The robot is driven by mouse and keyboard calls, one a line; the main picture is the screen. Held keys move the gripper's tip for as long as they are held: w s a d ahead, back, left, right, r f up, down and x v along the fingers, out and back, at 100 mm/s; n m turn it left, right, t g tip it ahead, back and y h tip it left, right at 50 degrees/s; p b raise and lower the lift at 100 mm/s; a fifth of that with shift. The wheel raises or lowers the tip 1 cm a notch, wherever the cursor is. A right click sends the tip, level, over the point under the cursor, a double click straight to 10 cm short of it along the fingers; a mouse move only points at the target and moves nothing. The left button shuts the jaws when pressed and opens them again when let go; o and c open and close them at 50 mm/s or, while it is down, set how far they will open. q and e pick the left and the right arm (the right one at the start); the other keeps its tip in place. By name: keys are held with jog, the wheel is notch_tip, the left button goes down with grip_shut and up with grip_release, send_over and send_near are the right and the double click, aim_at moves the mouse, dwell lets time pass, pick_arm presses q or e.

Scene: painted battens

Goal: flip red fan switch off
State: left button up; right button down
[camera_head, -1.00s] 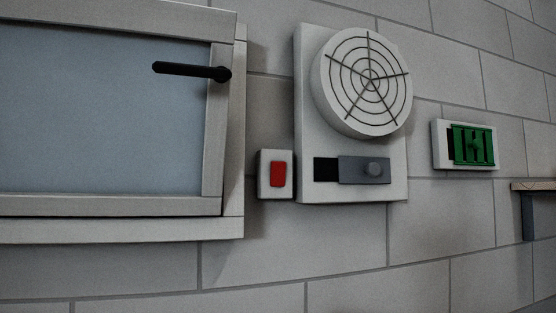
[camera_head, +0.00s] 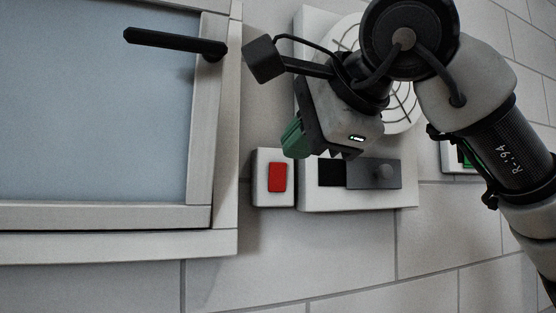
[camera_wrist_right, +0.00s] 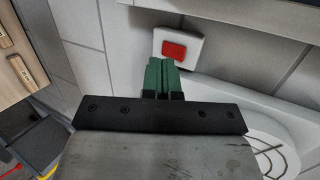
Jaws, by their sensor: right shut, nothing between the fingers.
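The red fan switch (camera_head: 277,177) is a red rocker on a white box, mounted on the wall at the lower left of the fan panel. It also shows in the right wrist view (camera_wrist_right: 174,51), just beyond the fingertips. My right gripper (camera_head: 291,140) has green fingers and is just above the switch box in the head view. Its fingers (camera_wrist_right: 157,64) are shut together and empty. Whether they touch the box I cannot tell, but a small gap to the red rocker shows. My left gripper is not in view.
The fan panel (camera_head: 406,195) has a dark slot and a grey slider (camera_head: 373,173) right of the switch; my arm hides much of the round fan grille (camera_head: 402,111). A window frame (camera_head: 202,120) with a black handle (camera_head: 175,43) is at left.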

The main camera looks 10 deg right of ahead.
jog(key=d+r, duration=0.1)
jog(key=s+d+h, duration=0.1)
jog(key=d+r+m+t+h, duration=0.1)
jog(key=shift+s+r, duration=0.25)
jog(key=shift+r, duration=0.05)
jog(key=shift+w, duration=0.1)
jog(key=p, duration=0.3)
send_near(277, 166)
jog(key=w+f, duration=0.3)
jog(key=shift+w+a+r+p, duration=0.1)
jog(key=shift+w+a+p, duration=0.15)
jog(key=shift+w+p, duration=0.3)
jog(key=shift+w+a+p, duration=0.25)
jog(key=shift+w+p, duration=0.1)
jog(key=shift+w, duration=0.3)
jog(key=shift+w+a, duration=0.15)
jog(key=shift+w, duration=0.4)
